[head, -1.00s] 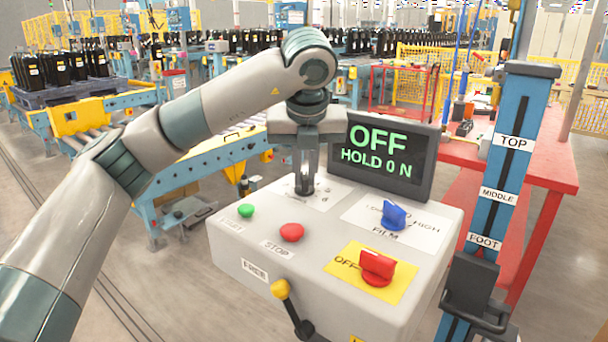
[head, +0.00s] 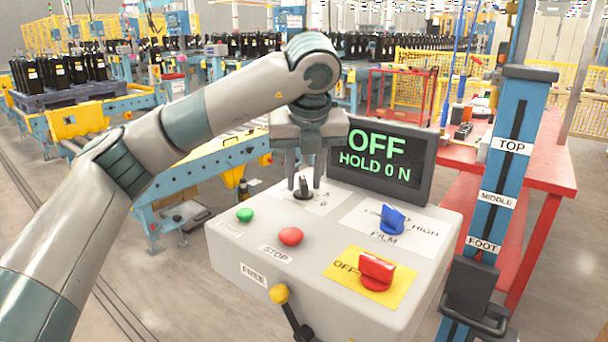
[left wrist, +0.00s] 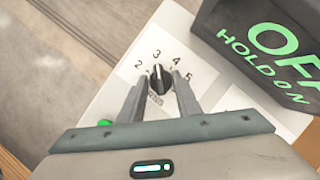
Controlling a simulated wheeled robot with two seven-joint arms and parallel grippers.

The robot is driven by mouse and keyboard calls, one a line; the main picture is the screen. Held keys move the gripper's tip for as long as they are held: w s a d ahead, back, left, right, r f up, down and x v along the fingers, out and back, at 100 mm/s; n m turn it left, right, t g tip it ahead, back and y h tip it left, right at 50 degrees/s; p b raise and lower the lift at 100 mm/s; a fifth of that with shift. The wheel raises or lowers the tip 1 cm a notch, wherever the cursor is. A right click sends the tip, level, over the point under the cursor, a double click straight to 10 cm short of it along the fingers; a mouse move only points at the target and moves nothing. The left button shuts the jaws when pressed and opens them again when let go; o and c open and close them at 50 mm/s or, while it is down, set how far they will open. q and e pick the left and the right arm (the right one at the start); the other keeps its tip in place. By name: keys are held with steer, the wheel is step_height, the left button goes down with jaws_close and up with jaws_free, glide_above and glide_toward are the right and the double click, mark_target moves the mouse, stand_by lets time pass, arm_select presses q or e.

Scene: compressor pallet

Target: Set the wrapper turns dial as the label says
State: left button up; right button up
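The wrapper turns dial (head: 303,190) is a small black knob at the back left of the grey control box. In the left wrist view the dial (left wrist: 160,79) sits on a white label numbered 2 to 5 around it, and its light pointer mark appears to face about 3. My left gripper (head: 303,183) is above it, pointing down. Its fingers stand apart, one on each side of the knob, with gaps showing in the left wrist view (left wrist: 160,92). I see no written turns setting that I can read. My right gripper is not in view.
The box also carries a green button (head: 245,215), red STOP button (head: 291,236), blue FILM knob (head: 392,220), red OFF knob (head: 376,272) and yellow-tipped lever (head: 280,294). The screen (head: 383,162) reads OFF, HOLD 0 N. A blue post (head: 505,170) stands at right.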

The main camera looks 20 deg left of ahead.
arm_select(q)
steer(key=shift+r, duration=0.15)
steer(key=p+v, duration=0.1)
steer(key=v, duration=1.6)
